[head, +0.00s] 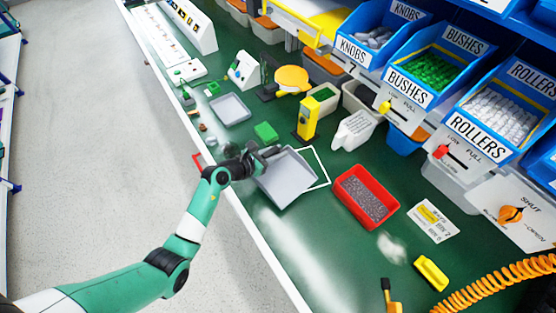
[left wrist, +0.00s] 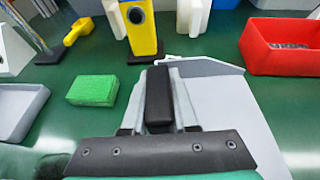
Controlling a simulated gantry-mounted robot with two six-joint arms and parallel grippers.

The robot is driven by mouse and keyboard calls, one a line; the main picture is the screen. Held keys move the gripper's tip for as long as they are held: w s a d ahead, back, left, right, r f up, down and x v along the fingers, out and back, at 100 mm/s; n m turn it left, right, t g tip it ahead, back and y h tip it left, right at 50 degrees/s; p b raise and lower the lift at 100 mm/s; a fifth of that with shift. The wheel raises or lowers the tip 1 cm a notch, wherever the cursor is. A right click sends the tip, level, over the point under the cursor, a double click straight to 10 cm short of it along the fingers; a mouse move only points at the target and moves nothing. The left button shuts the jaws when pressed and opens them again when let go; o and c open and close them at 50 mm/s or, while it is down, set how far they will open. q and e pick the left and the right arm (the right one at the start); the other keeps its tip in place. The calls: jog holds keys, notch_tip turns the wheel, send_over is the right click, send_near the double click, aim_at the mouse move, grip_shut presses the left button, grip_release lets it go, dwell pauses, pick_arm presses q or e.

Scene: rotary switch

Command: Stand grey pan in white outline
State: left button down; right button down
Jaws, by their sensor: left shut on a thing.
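The grey pan (head: 287,181) is a flat, light grey dustpan shape over the green bench, in the middle of the head view. My left gripper (head: 264,155) is shut on its upper left end; the jaws hide the gripped part. In the left wrist view the pan (left wrist: 238,118) spreads to the right below my left gripper (left wrist: 160,105). The white outline (head: 322,166) is on the bench; its upper right corner shows beyond the pan, which covers much of the rest. I cannot tell whether the pan touches the bench. My right gripper is not in view.
A red bin (head: 347,200) stands close to the right of the outline. A green block (head: 265,131), a grey tray (head: 231,111) and a yellow device (head: 307,118) stand beyond the pan. Pale dusty patches lie on the bench in front. An orange coiled hose (head: 500,284) is at lower right.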

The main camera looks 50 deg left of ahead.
pick_arm(q)
jog(key=f+b, duration=0.1)
jog(key=f, duration=0.1)
jog(key=f+b, duration=0.1)
jog(key=b, duration=0.1)
jog(key=shift+w+a+f, duration=0.1)
jog(key=shift+w+f, duration=0.1)
jog(key=shift+f, duration=0.2)
jog(key=shift+r, duration=0.15)
jog(key=c, duration=0.7)
grip_release()
jog(key=shift+s+r+p, duration=0.2)
jog(key=shift+p, duration=0.15)
jog(key=p+v, duration=0.5)
jog(key=v, duration=0.6)
jog(key=shift+s, duration=0.25)
